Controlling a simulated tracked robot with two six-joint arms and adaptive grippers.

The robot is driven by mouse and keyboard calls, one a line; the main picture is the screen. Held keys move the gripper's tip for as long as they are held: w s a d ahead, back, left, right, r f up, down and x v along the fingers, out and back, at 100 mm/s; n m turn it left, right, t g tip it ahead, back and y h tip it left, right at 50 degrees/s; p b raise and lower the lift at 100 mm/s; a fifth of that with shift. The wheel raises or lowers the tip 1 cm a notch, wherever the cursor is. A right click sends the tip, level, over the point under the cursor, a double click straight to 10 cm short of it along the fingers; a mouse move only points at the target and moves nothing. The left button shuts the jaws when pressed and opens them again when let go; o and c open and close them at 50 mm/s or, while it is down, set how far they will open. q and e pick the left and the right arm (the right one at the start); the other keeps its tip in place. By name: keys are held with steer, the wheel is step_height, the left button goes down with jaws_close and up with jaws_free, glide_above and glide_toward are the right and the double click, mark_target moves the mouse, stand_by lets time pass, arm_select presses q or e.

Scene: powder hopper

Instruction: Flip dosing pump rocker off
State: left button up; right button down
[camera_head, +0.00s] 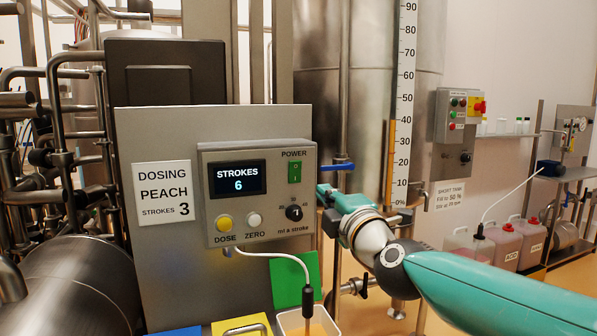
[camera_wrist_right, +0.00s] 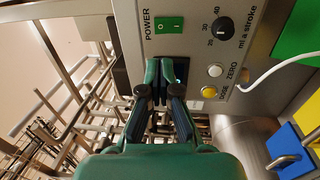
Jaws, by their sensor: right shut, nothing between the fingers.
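The dosing pump control box (camera_head: 256,232) has a green rocker (camera_head: 295,172) under the word POWER. The rocker also shows at the top of the right wrist view (camera_wrist_right: 168,24). The display (camera_head: 238,179) reads STROKES 6. My right gripper (camera_head: 322,192) is at the box's right edge in the head view, its tips hard to make out. In the right wrist view its fingers (camera_wrist_right: 161,76) are shut and empty, below the rocker in the picture, covering most of the display. They look apart from the rocker. My left gripper is not in view.
A yellow DOSE button (camera_head: 224,223), a white ZERO button (camera_head: 254,220) and a black knob (camera_head: 294,212) share the panel. A white hose (camera_head: 285,257) hangs below. A blue-handled valve (camera_head: 338,167) is close to my right gripper. A tank stands behind.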

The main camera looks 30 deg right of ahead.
mark_target(296, 167)
steer(key=x, duration=1.4)
steer(key=shift+f, duration=0.1)
steer(key=p, duration=0.1)
steer(key=r+p, duration=0.1)
steer(key=p, duration=0.1)
steer(key=shift+w, duration=0.25)
steer(key=shift+f+g+p, duration=0.3)
steer(key=shift+p, duration=0.05)
steer(key=shift+f, duration=0.1)
